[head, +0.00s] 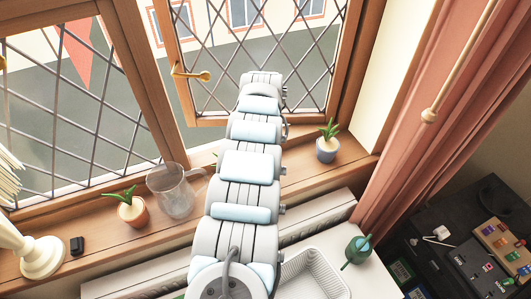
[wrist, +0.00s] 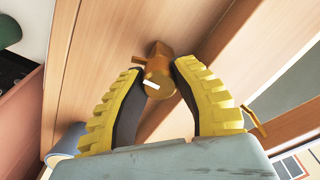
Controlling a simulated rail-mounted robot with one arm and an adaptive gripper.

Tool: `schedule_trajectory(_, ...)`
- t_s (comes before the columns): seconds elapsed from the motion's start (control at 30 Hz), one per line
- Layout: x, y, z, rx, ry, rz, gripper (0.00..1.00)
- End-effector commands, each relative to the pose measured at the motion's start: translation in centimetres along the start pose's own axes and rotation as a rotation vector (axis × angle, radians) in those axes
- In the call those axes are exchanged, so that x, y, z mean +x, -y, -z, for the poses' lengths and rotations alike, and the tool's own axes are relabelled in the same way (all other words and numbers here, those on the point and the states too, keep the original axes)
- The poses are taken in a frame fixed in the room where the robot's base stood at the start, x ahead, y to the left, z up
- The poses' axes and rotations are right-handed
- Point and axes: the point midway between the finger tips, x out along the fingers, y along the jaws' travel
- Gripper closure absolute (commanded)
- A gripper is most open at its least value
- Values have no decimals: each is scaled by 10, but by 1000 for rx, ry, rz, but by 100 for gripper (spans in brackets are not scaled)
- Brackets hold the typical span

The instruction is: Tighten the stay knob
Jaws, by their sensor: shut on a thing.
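The stay knob (wrist: 160,66) is a small brass-coloured piece with a white mark on its face, seen in the wrist view against the wooden frame. My gripper (wrist: 161,74) has two ribbed yellow fingers with dark inner pads, one on each side of the knob, shut on it near the fingertips. In the head view my arm reaches over the sill toward the window casement (head: 262,45), and it hides the knob and my gripper. The casement stands at an angle to the frame, with a brass handle (head: 190,74) on its left side.
On the sill (head: 105,245) stand a glass jug (head: 172,190), a terracotta plant pot (head: 132,211) and a blue-grey plant pot (head: 327,149). A green watering can (head: 357,250) and a white basket (head: 318,275) are below right. A pink curtain (head: 425,120) hangs at right.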

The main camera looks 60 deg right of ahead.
Motion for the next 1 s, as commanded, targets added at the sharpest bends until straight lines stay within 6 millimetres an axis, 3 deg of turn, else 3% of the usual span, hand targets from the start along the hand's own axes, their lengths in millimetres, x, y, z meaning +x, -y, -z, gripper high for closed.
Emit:
schedule_trajectory(0.13,1,0,0,-1,1,0,100)
schedule_trajectory(0.17,1,0,0,-1,1,0,68)
schedule_trajectory(0.27,1,0,0,-1,1,0,40)
schedule_trajectory(0.67,-4,1,0,-1,-1,1,40)
schedule_trajectory(0.87,-31,1,0,-1,-2,2,40)
schedule_trajectory(1.0,-60,1,1,0,-3,3,40)
